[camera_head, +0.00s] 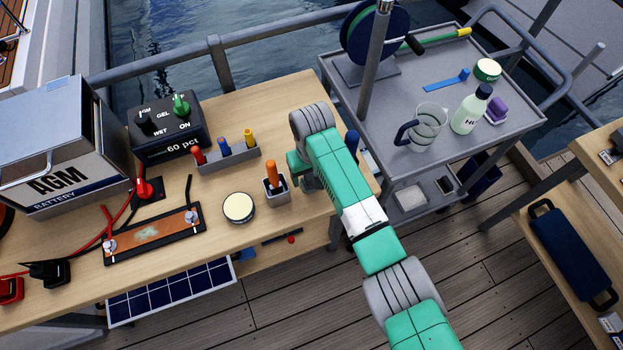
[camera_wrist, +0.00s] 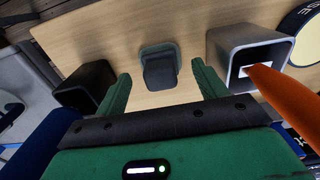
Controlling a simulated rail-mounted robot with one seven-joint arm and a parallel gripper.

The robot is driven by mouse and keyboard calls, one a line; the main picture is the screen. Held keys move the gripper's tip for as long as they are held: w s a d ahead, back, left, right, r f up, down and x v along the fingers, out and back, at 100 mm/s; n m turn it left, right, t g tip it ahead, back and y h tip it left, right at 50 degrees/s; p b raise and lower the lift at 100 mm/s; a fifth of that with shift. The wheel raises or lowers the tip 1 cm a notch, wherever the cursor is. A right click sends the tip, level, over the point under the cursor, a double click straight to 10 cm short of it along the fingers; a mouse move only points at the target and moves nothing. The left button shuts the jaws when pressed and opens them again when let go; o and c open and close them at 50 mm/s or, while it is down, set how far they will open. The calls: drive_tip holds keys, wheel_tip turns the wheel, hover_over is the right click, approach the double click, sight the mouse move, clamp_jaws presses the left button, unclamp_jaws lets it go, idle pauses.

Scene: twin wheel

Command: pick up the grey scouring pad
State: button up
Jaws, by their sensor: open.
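A small dark grey block (camera_wrist: 160,70) on a paler grey base stands on the wooden table between my fingers in the wrist view. It looks like the grey scouring pad in a holder, but I cannot be sure. My gripper (camera_wrist: 161,84) is open, with one green finger on each side of the block and gaps of bare wood between. In the head view my gripper (camera_head: 299,163) is low over the table's right end, and my arm hides the block there.
A square grey cup (camera_wrist: 245,48) with an orange-handled tool (camera_wrist: 285,100) stands close on the right in the wrist view. A dark box (camera_wrist: 85,88) is close on the left. A round tin (camera_head: 239,207) and tool rack (camera_head: 228,158) are nearby on the table.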

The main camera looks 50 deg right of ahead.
wheel_tip(320, 180, down, 2)
drive_tip(key=shift+f, duration=0.15)
drive_tip(key=c, duration=1.1)
drive_tip(key=shift+r, duration=0.4)
drive_tip(key=r, duration=0.1)
drive_tip(key=r+p, duration=0.1)
drive_tip(key=r, duration=0.1)
drive_tip(key=shift+s+a, duration=0.15)
drive_tip(key=shift+s, duration=0.05)
drive_tip(key=s+a+p, duration=0.1)
drive_tip(key=s+a, duration=0.1)
drive_tip(key=s, duration=0.2)
drive_tip(key=s+a+r+p, duration=0.1)
drive_tip(key=s+a, duration=0.2)
drive_tip(key=s, duration=0.2)
drive_tip(key=s+a+p, duration=0.1)
drive_tip(key=s+a, duration=0.1)
drive_tip(key=s, duration=0.2)
drive_tip(key=shift+s+a+r, duration=0.15)
drive_tip(key=shift+s+a, duration=0.05)
drive_tip(key=shift+a, duration=0.2)
